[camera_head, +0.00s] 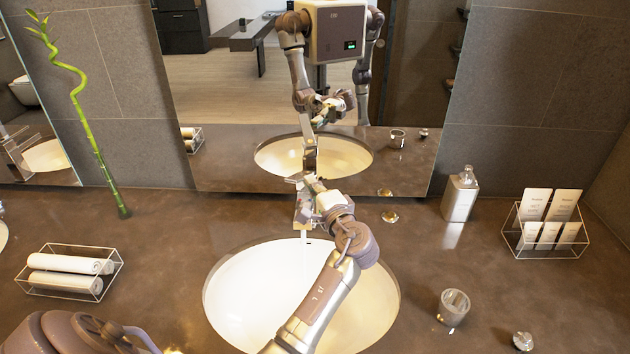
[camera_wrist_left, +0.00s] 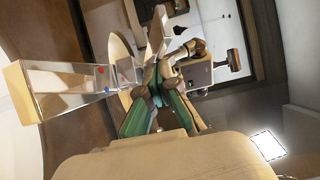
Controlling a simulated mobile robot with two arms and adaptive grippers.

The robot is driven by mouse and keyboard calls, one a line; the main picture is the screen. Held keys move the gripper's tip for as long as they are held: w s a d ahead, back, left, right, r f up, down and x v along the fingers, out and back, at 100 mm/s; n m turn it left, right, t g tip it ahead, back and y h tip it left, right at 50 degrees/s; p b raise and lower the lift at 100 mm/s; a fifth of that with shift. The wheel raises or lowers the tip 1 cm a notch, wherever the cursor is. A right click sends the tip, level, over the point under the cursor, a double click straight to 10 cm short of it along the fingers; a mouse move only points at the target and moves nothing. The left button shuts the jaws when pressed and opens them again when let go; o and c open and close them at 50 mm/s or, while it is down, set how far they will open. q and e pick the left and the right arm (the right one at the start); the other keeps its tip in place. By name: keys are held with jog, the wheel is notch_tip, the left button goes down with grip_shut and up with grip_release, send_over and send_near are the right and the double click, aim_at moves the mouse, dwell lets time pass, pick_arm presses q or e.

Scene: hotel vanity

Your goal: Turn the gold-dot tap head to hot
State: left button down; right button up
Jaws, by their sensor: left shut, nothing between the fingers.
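The chrome tap (camera_head: 302,213) stands at the back edge of the middle basin, partly hidden by my left gripper (camera_head: 313,187). A pale streak like running water falls from its spout. I cannot make out a gold dot. The gripper is shut and empty, its fingertips beside the tap; I cannot tell whether they touch it. My right gripper is out of view.
The white basin (camera_head: 245,296) is under my left arm. A rack of rolled towels (camera_head: 65,273) and a bamboo stalk (camera_head: 97,150) are left. A soap bottle (camera_head: 460,194), card rack (camera_head: 545,224) and glass (camera_head: 453,307) are right. A mirror (camera_head: 225,85) rises behind the tap.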

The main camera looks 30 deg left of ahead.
pick_arm(q)
jog(key=shift+s+a+r+m+t+h+p, duration=0.2)
jog(key=shift+s+a+m+t+h+p, duration=0.3)
jog(key=shift+m+t+h+p, duration=0.35)
jog(key=shift+s+a+f+m+t+h+p, duration=0.15)
jog(key=shift+s+a+m+t+h+p, duration=0.1)
jog(key=shift+a+m+t+h+p, duration=0.6)
jog(key=shift+s+b, duration=0.1)
jog(key=shift+b, duration=0.2)
jog(key=shift+a, duration=0.1)
jog(key=shift+f, duration=0.1)
